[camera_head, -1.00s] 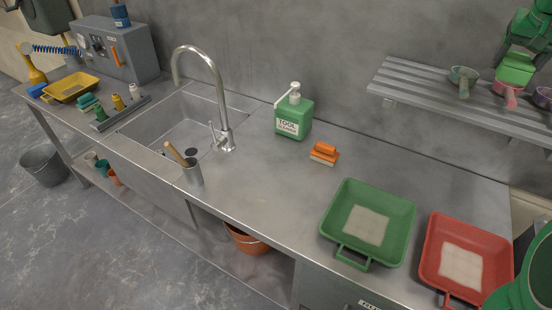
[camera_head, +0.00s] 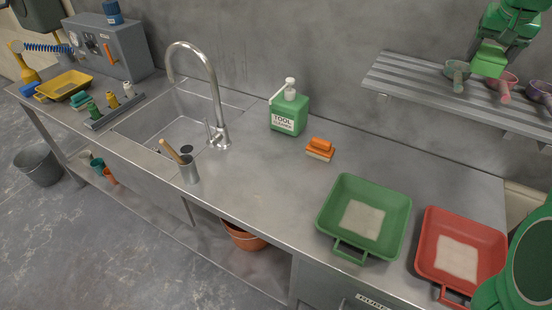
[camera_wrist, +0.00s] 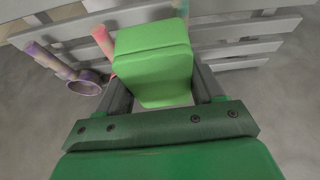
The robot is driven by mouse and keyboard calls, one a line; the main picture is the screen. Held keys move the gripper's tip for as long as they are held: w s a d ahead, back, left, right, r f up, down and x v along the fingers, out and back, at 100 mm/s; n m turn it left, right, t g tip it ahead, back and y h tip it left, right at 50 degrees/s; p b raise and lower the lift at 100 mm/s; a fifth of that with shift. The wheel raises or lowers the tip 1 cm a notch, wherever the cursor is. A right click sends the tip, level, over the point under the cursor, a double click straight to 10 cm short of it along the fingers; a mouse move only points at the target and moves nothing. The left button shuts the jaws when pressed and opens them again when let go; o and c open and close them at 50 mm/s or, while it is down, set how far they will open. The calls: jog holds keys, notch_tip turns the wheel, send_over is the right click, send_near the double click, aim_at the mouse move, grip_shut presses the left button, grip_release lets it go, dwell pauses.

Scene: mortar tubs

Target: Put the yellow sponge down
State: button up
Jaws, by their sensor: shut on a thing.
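My gripper (camera_head: 492,48) is at the upper right, above the slatted wall shelf. It is shut on a bright green, sponge-like block (camera_head: 488,60). In the wrist view the block (camera_wrist: 152,62) sits between the two fingers, with a seam near its top; it looks green, not yellow. I see no clearly yellow sponge in these frames. Whether the block touches the shelf cannot be told.
The shelf (camera_head: 415,82) holds a pale green scoop (camera_head: 457,72), a pink one (camera_head: 502,84) and a purple one (camera_head: 540,88). Below are a green tray (camera_head: 335,215) and a red tray (camera_head: 425,235).

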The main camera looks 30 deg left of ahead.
jog(key=shift+n+y, duration=0.3)
jog(key=shift+n, duration=0.6)
jog(key=s+a+f, duration=0.1)
jog(key=a, duration=0.5)
jog(key=s+a+f, duration=0.1)
jog(key=a+f, duration=0.1)
jog(key=a, duration=0.5)
jog(key=s+a+f, duration=0.2)
jog(key=a, duration=0.5)
jog(key=shift+a, duration=0.1)
jog(key=s+a+f+n, duration=0.1)
jog(key=s+a+f, duration=0.3)
jog(key=a, duration=0.5)
jog(key=s+a+f+n, duration=0.1)
jog(key=s+a+f, duration=0.1)
jog(key=s+a, duration=0.45)
jog(key=n+g+y, duration=0.1)
jog(key=n+y, duration=0.1)
jog(key=n, duration=0.3)
send_near(270, 146)
jog(key=shift+s+d+f, duration=0.3)
jog(key=shift+d+f, duration=0.2)
jog(key=shift+f, duration=0.15)
jog(key=shift+w+a+f+y, duration=0.3)
jog(key=shift+w+a+f, duration=0.35)
jog(key=shift+w+a, duration=0.25)
jog(key=shift+w+a+f, duration=0.15)
jog(key=shift+w+a, duration=0.2)
jog(key=shift+w, duration=0.1)
jog(key=shift+f, duration=1.4)
